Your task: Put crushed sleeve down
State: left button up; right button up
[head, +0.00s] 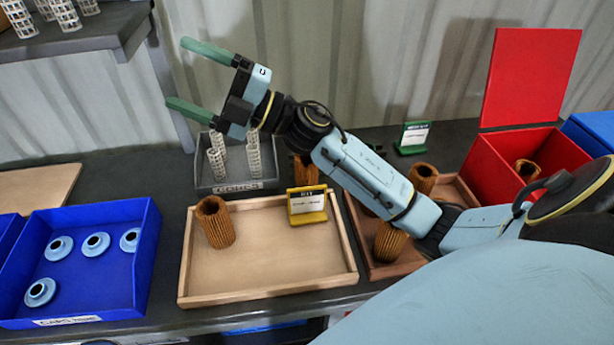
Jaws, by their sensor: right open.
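My right gripper (178,72), with green fingers, is open and empty. It is raised in front of the wall, above and behind the grey bin. A brown pleated sleeve (214,222) stands upright in the left part of the light wooden tray (270,295). More brown sleeves (389,242) stand in the darker wooden tray (355,222) to its right, partly hidden by my right arm. Another brown sleeve (527,170) is inside the red bin (495,172), whose lid stands upright. I cannot tell from here which sleeve is crushed. My left gripper is out of view.
A grey bin (237,188) holds white lattice cores. A blue bin (143,275) holds several light blue caps. A yellow sign (307,205) stands at the light tray's back right, a green sign (413,138) further back. A shelf (100,35) overhangs upper left.

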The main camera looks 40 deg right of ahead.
jog(key=s+a+f+n+g+b, duration=0.2)
jog(key=a+f+n+g, duration=0.25)
jog(key=n+g, duration=0.5)
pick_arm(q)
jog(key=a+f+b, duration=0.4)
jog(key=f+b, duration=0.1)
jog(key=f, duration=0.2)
pick_arm(e)
jog(key=n+g+h, duration=0.3)
jog(key=g+h, duration=0.1)
jog(key=h, duration=1.3)
send_near(306, 164)
jog(key=shift+h, duration=0.3)
jog(key=w+f, duration=0.1)
jog(key=f, duration=0.3)
jog(key=w+f+b, duration=0.1)
jog(key=f, duration=0.3)
jog(key=w+f, duration=0.1)
jog(key=f, duration=0.3)
jog(key=shift+w+d+f+b, duration=0.1)
jog(key=shift+w+d+b, duration=0.1)
jog(key=shift+d+b, duration=0.15)
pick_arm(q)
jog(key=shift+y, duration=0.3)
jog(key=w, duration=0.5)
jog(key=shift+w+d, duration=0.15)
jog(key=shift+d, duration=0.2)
pick_arm(e)
jog(key=c, duration=1.1)
